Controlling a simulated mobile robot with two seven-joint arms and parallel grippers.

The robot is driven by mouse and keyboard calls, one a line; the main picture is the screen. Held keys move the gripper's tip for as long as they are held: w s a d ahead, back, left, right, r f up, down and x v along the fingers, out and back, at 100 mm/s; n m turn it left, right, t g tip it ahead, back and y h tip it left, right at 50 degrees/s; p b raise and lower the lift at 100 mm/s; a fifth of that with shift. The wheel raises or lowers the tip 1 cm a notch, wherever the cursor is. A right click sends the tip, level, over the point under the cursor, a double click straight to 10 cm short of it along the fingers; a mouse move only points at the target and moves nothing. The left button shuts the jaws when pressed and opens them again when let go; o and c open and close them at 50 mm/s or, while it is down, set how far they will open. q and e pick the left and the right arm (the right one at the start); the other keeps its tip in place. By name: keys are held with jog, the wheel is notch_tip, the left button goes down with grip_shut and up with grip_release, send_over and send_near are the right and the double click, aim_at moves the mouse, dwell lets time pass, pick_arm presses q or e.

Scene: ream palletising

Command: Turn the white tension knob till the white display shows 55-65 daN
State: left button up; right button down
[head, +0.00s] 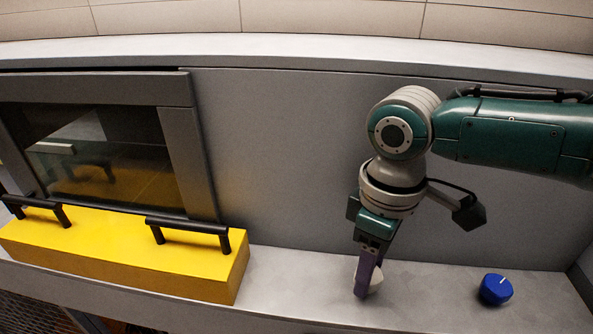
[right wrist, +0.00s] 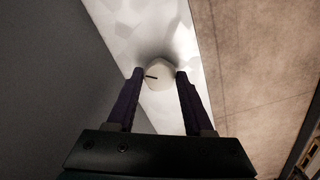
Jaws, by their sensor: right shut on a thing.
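The white tension knob (right wrist: 159,75) sits between the two dark purple fingers of my right gripper (right wrist: 157,80) in the right wrist view. A dark mark shows on its face, pointing left. In the head view my right gripper (head: 366,280) points down at the grey ledge, shut on the white knob (head: 376,280), which is partly hidden behind a finger. I cannot see the white display in either view. My left gripper is not in view.
A blue knob (head: 495,289) with a white mark stands on the ledge (head: 430,295) to the right of my gripper. A yellow block (head: 120,255) with two black handles stands at the left, below a dark framed window (head: 100,150). A grey wall (head: 280,150) rises behind.

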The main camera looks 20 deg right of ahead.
dwell(0.3)
jog(key=shift+c, duration=1.4)
grip_release()
jog(key=shift+r, duration=0.1)
notch_tip(320, 180, up, 10)
jog(key=shift+b, duration=0.35)
